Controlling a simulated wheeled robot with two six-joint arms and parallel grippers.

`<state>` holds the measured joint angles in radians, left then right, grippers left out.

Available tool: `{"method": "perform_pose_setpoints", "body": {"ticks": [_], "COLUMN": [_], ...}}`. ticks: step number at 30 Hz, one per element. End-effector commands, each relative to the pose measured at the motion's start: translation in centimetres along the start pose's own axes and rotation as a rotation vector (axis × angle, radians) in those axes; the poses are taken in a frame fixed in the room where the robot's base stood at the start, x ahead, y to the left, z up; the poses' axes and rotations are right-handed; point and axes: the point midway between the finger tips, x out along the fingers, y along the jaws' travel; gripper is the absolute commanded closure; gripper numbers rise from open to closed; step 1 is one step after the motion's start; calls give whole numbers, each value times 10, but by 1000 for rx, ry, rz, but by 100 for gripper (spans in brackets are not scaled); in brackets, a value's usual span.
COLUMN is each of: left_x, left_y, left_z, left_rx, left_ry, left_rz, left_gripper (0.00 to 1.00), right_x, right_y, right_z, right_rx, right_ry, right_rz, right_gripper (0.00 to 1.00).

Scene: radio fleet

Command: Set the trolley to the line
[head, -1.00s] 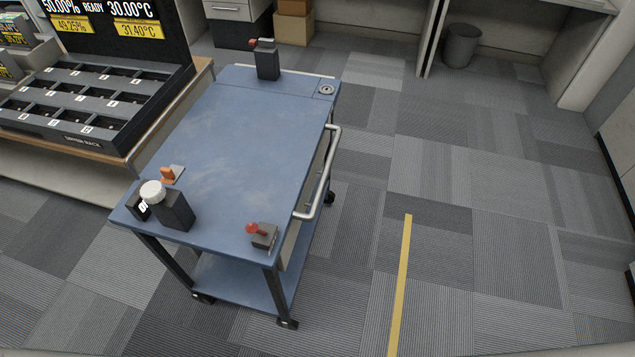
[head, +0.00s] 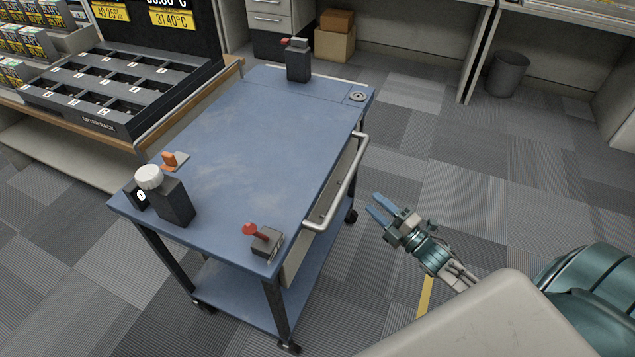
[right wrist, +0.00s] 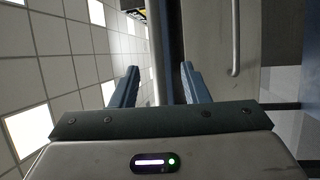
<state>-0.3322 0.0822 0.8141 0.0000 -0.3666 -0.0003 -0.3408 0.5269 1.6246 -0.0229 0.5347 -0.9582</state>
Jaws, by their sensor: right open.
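The blue trolley (head: 235,150) stands on the carpet in the middle of the head view, with a lower shelf and castors. Its silver push handle (head: 340,185) runs along its right side. The yellow line (head: 425,296) on the floor lies to the right of the trolley, mostly hidden behind my right arm. My right gripper (head: 376,207) is open and empty, to the right of the handle and apart from it. In the right wrist view its two blue fingers (right wrist: 160,85) are spread, with a vertical bar beyond them. My left gripper is not in view.
On the trolley are a black device with a white knob (head: 172,200), a small red-knobbed lever (head: 262,240), an orange-topped piece (head: 173,160) and another dark device (head: 298,62). A rack bench (head: 130,100) stands close on the left. A bin (head: 507,75) stands at the back right.

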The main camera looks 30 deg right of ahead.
Motion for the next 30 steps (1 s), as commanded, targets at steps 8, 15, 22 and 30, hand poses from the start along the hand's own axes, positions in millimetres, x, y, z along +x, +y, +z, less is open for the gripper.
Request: {"method": "perform_pose_setpoints", "body": {"ticks": [8, 15, 22, 30], "left_x": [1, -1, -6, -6], "left_y": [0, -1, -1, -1], "left_z": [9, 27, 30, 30], "left_rx": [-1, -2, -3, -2], "left_ry": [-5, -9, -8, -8], "left_rz": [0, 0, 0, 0], "left_gripper": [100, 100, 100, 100], "right_x": [33, 78, 104, 109], "right_y": [8, 9, 7, 6], "right_z": [-3, -3, -3, -3], "right_rx": [-14, -12, -11, -11], "right_ry": [11, 9, 10, 10], "right_rz": [18, 15, 12, 11], "right_gripper": [59, 59, 59, 59]}}
